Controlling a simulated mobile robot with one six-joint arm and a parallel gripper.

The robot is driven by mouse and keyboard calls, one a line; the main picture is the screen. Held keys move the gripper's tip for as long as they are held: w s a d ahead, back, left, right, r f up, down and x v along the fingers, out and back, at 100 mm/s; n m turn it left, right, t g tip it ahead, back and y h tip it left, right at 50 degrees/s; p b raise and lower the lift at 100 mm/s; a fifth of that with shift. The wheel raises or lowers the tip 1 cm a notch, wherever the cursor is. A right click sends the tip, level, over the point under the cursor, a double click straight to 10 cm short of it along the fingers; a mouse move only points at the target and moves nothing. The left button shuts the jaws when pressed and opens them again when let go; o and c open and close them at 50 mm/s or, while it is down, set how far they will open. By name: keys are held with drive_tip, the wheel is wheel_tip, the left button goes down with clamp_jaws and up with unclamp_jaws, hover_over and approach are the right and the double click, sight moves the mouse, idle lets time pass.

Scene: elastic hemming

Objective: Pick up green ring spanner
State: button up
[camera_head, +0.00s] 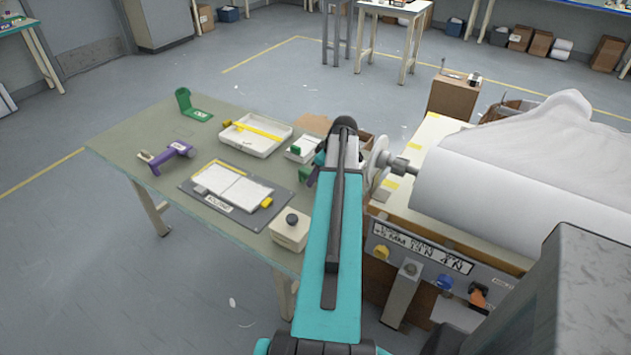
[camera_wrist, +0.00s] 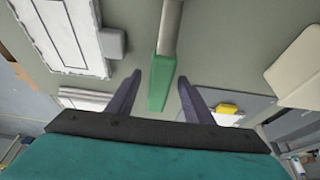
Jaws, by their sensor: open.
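In the wrist view, a bar with a green end (camera_wrist: 161,82) and a pale grey shaft, likely the green ring spanner, runs up to the top edge. No ring shows; its far part is out of frame. My gripper (camera_wrist: 159,79) is open, its two dark fingers on either side of the green end with gaps to both. I cannot tell how far above or level with it they are. In the head view my arm covers the gripper and most of this area; a small green piece (camera_head: 305,174) shows just left of the arm, and I cannot tell whether it is the spanner.
On the green-grey table (camera_head: 120,150) are a white tray (camera_head: 236,143) with a yellow strip, a dark mat (camera_head: 209,200) with white panels, a purple tool (camera_head: 172,154), a green stand (camera_head: 195,112) and a white box (camera_head: 291,236).

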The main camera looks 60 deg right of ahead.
drive_tip(key=shift+f, duration=0.2)
idle(0.3)
drive_tip(key=shift+c, duration=0.2)
clamp_jaws()
